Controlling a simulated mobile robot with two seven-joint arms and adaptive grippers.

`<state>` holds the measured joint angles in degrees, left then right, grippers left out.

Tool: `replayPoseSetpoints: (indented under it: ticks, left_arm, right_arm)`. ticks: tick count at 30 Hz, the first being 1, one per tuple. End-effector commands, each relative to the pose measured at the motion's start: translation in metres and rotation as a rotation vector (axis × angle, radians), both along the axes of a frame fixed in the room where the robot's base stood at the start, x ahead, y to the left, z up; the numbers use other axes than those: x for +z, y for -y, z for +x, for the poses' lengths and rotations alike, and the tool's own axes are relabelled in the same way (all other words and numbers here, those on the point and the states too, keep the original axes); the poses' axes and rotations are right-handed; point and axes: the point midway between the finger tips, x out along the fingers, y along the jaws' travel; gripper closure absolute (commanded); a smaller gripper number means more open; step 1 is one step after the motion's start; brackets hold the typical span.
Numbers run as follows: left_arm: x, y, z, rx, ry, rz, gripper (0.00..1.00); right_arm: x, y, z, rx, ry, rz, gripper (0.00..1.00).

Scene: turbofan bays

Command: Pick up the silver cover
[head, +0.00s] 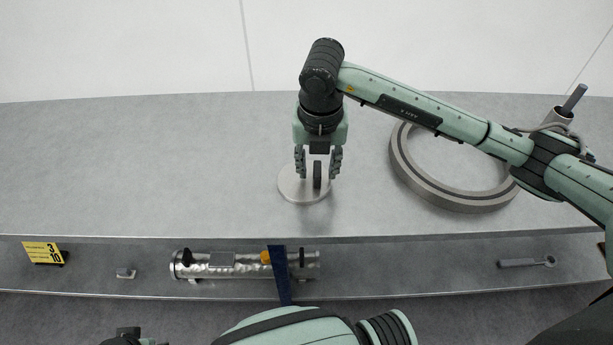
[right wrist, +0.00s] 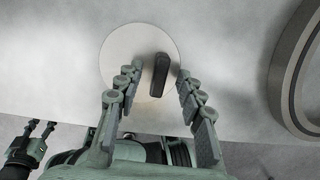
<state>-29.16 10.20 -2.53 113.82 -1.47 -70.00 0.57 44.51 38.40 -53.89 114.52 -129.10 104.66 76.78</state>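The silver cover (head: 290,188) is a flat round disc with a dark upright handle (head: 317,175). It lies on the upper grey shelf, and the right wrist view shows the disc (right wrist: 122,50) and handle (right wrist: 160,75) too. My right gripper (head: 318,178) points down over the cover. Its fingers are spread on either side of the handle, with a visible gap on both sides in the right wrist view (right wrist: 155,80). My left gripper (right wrist: 39,128) is low at the left in that view, away from the cover, its two fingers apart and empty.
A large grey ring (head: 455,200) lies right of the cover, beneath my right arm. A small cup with a dark rod (head: 558,115) stands at the far right. The lower shelf holds a silver cylinder (head: 225,265), a wrench (head: 525,262) and a yellow sign (head: 42,252). The upper shelf's left is clear.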

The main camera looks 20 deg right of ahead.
Motion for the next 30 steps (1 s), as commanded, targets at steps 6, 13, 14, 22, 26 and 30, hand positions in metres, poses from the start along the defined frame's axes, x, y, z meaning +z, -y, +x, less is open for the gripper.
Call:
replayPoseSetpoints:
  ticks: [6,13,14,22,26,30]
  left_arm:
    - [-0.001,0.003,0.008,0.0,0.012,-0.005,0.59]
    - [0.002,0.003,0.011,0.0,0.02,-0.006,0.59]
    - [0.002,0.003,0.011,0.0,0.019,-0.006,0.59]
    - [0.001,0.002,0.007,0.003,0.01,-0.004,0.59]
    - [0.0,0.001,0.005,0.003,0.007,-0.003,0.59]
    - [0.0,0.001,0.004,0.004,0.005,-0.003,0.59]
  right_arm:
    - [-0.013,0.001,0.002,0.0,0.001,0.0,0.62]
    - [-0.012,0.001,0.002,0.0,0.001,0.001,0.72]
    - [-0.012,0.001,0.002,0.0,0.001,0.001,0.76]
    - [-0.012,0.0,0.002,0.0,0.001,0.001,1.0]
    - [-0.012,0.0,0.002,0.0,0.001,0.001,1.0]
    - [-0.011,0.0,0.002,0.0,0.003,0.001,1.0]
